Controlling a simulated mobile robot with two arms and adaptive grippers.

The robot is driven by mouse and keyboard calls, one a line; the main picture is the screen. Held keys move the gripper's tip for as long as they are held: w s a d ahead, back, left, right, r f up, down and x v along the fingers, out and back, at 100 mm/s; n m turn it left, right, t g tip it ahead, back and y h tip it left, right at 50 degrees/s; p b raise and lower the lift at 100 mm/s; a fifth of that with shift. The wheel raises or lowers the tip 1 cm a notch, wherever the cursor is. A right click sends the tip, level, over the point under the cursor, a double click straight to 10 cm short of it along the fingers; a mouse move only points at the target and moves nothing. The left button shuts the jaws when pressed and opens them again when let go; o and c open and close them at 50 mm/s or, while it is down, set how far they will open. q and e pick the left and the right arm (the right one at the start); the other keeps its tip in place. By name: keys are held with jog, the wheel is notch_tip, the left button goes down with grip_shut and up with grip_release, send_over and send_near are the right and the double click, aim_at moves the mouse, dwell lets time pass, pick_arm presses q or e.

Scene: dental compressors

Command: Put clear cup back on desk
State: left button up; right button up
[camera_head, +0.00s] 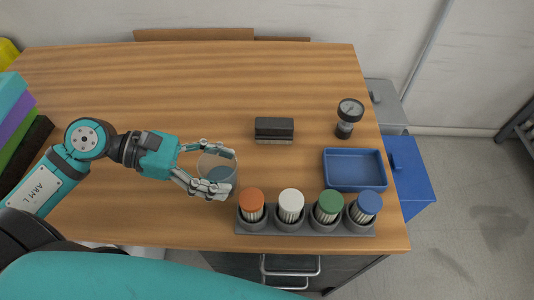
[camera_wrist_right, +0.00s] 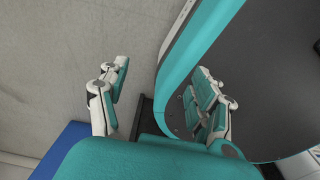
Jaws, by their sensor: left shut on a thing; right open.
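The clear cup (camera_head: 219,169) is a see-through, bluish-grey vessel near the front middle of the wooden desk (camera_head: 180,75). My left gripper (camera_head: 226,171) reaches in from the left and is shut on the cup, with one finger on its far side and one on its near side. The cup looks upright; I cannot tell whether its base touches the desk.
A grey rack (camera_head: 305,228) with orange, white, green and blue capped items stands right of the cup at the front edge. A blue tray (camera_head: 355,185), a gauge (camera_head: 346,118) and a dark block (camera_head: 274,129) are further right and back. The back left desk is clear.

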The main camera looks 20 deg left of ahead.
pick_arm(q)
jog(key=w+d, duration=0.2)
jog(key=w+d+p, duration=0.1)
jog(key=w+d, duration=0.1)
jog(key=w, duration=0.1)
jog(key=w+d+p, duration=0.1)
jog(key=w+d, duration=0.1)
jog(key=shift+w+f, duration=0.25)
jog(key=shift+f, duration=0.05)
jog(key=shift+w+d+f, duration=0.1)
jog(key=shift+w+d, duration=0.05)
jog(key=shift+w, duration=0.05)
notch_tip(320, 180, down, 3)
jog(key=shift+p, duration=0.45)
jog(key=shift+f, duration=0.3)
pick_arm(e)
jog(key=r, duration=0.1)
jog(key=w+r, duration=0.1)
jog(key=r, duration=0.1)
jog(key=shift+w+a+r, duration=0.15)
jog(key=shift+w+a, duration=0.05)
jog(key=shift+w, duration=0.1)
pick_arm(q)
jog(key=shift+f, duration=0.2)
jog(key=o, duration=1.2)
pick_arm(e)
jog(key=shift+w, duration=0.1)
